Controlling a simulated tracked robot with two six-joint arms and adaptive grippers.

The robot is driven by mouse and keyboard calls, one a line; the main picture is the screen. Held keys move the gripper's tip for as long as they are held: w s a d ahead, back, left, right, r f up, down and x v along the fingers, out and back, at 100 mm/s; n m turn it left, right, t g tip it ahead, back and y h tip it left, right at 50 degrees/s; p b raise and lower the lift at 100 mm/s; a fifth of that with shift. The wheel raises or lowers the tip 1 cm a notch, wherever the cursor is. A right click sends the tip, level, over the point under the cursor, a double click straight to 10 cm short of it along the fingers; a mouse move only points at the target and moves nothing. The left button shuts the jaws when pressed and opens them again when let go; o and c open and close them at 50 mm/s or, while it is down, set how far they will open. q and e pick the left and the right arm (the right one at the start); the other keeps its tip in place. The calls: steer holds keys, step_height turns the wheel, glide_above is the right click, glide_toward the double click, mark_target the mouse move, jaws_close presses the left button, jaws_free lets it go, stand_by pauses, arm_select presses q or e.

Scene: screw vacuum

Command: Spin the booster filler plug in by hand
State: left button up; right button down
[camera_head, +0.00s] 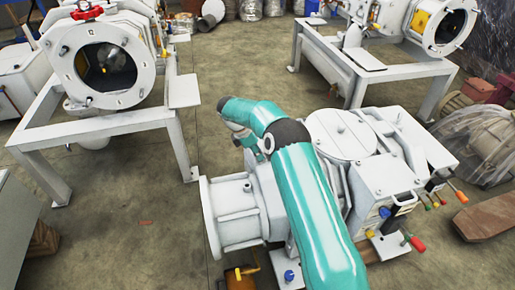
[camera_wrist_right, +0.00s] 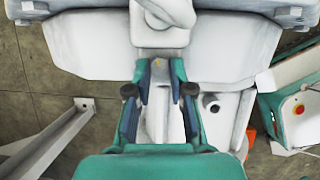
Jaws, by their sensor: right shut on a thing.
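The white vacuum pump machine (camera_head: 340,135) stands in the middle right of the head view, with a flanged booster body (camera_head: 232,212) on its left side. My right arm reaches over it, and my right gripper (camera_head: 252,146) is partly hidden by the arm, close to the booster. In the right wrist view my right gripper (camera_wrist_right: 159,68) points at the white housing, its two fingers closed in on a small thing between the tips. Only a little of the booster filler plug (camera_wrist_right: 158,62) shows there, pale with a yellowish spot. Its threads and port are hidden. My left gripper is out of view.
A white chamber on a frame (camera_head: 100,72) stands at left, another (camera_head: 405,50) at back right. The concrete floor (camera_head: 120,220) at left is mostly clear.

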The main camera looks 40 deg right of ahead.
steer(key=m+p, duration=0.2)
steer(key=p, duration=0.1)
steer(key=shift+w+r+g+y, duration=0.15)
steer(key=shift+g+y, duration=0.15)
steer(key=shift+w+d+m+g+y+p, duration=0.1)
steer(key=shift+m+g+y+p, duration=0.25)
steer(key=shift+m, duration=0.75)
steer(key=c, duration=1)
jaws_free()
